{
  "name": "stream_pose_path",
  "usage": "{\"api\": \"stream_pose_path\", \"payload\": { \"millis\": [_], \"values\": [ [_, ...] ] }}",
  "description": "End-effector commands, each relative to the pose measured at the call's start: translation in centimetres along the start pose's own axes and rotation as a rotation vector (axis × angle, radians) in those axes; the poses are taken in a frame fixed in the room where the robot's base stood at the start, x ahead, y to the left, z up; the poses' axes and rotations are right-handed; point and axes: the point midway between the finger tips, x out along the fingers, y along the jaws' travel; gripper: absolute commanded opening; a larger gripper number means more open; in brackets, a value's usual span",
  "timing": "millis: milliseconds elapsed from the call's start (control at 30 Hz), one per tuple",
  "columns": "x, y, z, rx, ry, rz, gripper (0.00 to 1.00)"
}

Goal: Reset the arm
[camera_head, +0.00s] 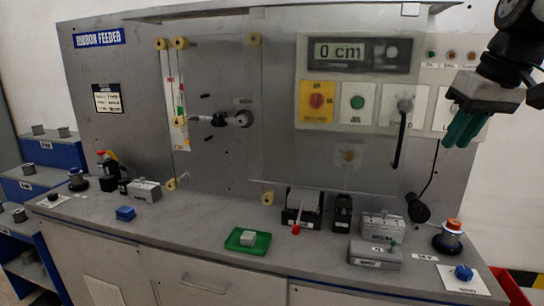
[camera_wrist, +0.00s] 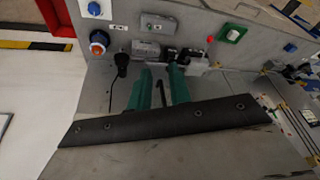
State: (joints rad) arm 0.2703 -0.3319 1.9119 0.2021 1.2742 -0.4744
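My gripper (camera_head: 464,128) hangs at the upper right in the head view, in front of the right part of the grey panel (camera_head: 225,60). Its two teal fingers point down and touch nothing that I can see. In the wrist view my gripper (camera_wrist: 159,80) shows the two fingers apart, with a gap between them and nothing held. A black handle (camera_wrist: 161,92) on the panel shows through that gap, beyond the fingers. The same handle (camera_head: 401,140) hangs left of my gripper in the head view.
The worktop (camera_head: 215,214) below carries a green tray (camera_head: 262,242) with a grey block, a grey box (camera_head: 375,255), a blue knob (camera_head: 463,272) and a red-topped spool (camera_head: 449,238). A display (camera_head: 358,53) reads 0 cm. A black cabled plug (camera_head: 418,208) sits below my gripper.

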Motion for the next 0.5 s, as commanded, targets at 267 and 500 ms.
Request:
{"api": "stream_pose_path", "payload": {
  "millis": [267,500],
  "values": [
    [3.9,-1.7,5.9,0.148,-0.097,0.020,0.20],
    [8.1,-5.0,14.4,0.244,-0.194,0.062,0.20]
  ]
}}
